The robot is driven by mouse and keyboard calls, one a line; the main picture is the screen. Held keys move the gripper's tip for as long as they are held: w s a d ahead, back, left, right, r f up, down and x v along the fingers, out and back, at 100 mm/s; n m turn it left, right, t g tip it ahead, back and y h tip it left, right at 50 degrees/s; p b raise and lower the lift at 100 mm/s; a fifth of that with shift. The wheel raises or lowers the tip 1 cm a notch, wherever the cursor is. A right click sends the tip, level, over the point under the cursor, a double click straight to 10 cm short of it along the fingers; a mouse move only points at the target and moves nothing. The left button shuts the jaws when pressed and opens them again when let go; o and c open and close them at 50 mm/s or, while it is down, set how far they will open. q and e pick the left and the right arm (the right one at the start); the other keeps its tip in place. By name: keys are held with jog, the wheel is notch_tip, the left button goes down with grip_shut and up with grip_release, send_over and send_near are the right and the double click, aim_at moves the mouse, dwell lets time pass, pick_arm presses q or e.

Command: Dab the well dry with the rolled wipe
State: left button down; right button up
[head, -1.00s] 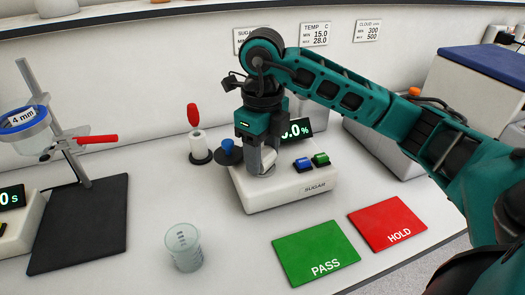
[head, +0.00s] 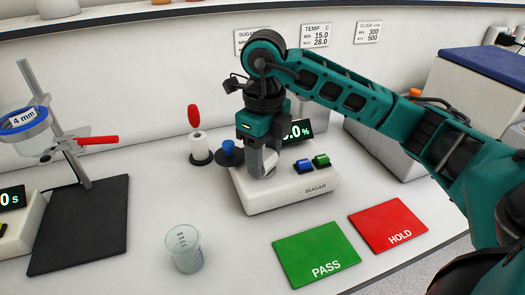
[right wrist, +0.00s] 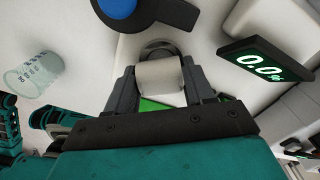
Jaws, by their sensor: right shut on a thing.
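The white sugar meter (head: 288,199) stands mid-counter in the head view, with blue and green buttons and a display. My right gripper (head: 263,165) points down over the meter's left part. It is shut on the rolled wipe (right wrist: 160,80), a short white roll between the fingers; the wipe also shows in the head view (head: 270,161). In the right wrist view the well (right wrist: 160,47) shows as a dark-rimmed ring just beyond the wipe's end, partly covered by it. I cannot tell whether the wipe touches the well, or whether the well is wet.
A blue-knobbed dark round piece (head: 228,152) and a red-handled tool (head: 196,135) stand left of the meter. A clear beaker (head: 185,248) stands in front. Green PASS (head: 315,253) and red HOLD (head: 388,226) mats lie front right. A ring stand (head: 75,150) is at left.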

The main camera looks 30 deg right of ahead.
jog(key=shift+s, duration=0.2)
jog(key=shift+w+a, duration=0.1)
jog(key=shift+a, duration=0.05)
jog(key=shift+w+a+f, duration=0.1)
jog(key=shift+w+a, duration=0.1)
jog(key=shift+w, duration=0.1)
jog(key=shift+d, duration=0.2)
jog(key=shift+s+d, duration=0.15)
jog(key=shift+d, duration=0.45)
jog(key=shift+w+a, duration=0.3)
jog(key=shift+w, duration=0.2)
